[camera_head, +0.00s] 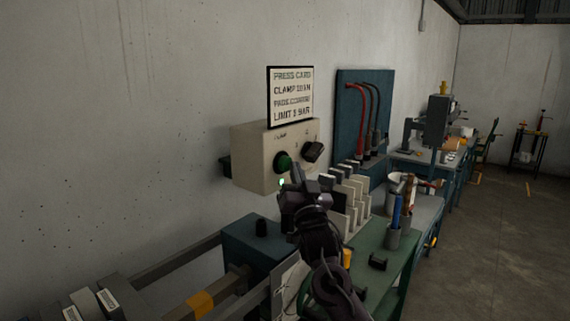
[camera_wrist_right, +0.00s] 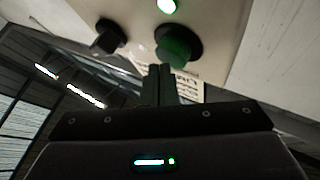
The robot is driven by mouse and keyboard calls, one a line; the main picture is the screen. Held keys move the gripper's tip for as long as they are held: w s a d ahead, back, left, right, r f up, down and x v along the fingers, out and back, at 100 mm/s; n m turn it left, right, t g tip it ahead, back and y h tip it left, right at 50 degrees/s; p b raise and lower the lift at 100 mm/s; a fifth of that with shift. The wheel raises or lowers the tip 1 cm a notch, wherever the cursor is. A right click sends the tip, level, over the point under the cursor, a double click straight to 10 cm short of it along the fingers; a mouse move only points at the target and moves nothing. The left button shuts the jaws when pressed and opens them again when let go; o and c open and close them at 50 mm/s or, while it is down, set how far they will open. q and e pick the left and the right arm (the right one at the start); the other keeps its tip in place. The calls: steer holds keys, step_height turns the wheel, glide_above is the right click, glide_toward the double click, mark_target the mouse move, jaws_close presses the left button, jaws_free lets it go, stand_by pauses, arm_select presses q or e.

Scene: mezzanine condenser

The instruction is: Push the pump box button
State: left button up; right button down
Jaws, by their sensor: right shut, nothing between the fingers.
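The pump box (camera_head: 252,158) is a beige box on the wall. Its front has a round green button (camera_head: 284,162) and a black knob (camera_head: 314,151). A small lit green lamp (camera_head: 281,182) shows below the button. My right gripper (camera_head: 296,172) is shut and empty, with its tips just in front of the box, close to the button's lower right. In the right wrist view the shut fingers (camera_wrist_right: 159,70) point toward the green button (camera_wrist_right: 176,46), by its edge. I cannot tell whether they touch it. My left gripper is not in view.
A sign (camera_head: 290,95) stands above the box. A blue panel (camera_head: 346,115) with red and black hoses hangs to the right. A green bench (camera_head: 385,278) below carries upright plates and a cup of tools. A dark blue box (camera_head: 250,246) sits below the pump box. Open floor lies far right.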

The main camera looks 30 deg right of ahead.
steer(key=shift+s+d, duration=0.25)
steer(key=shift+s, duration=0.3)
steer(key=s+d, duration=0.2)
steer(key=s, duration=0.3)
steer(key=shift+s+d, duration=0.15)
steer(key=shift+s, duration=0.15)
stand_by(0.3)
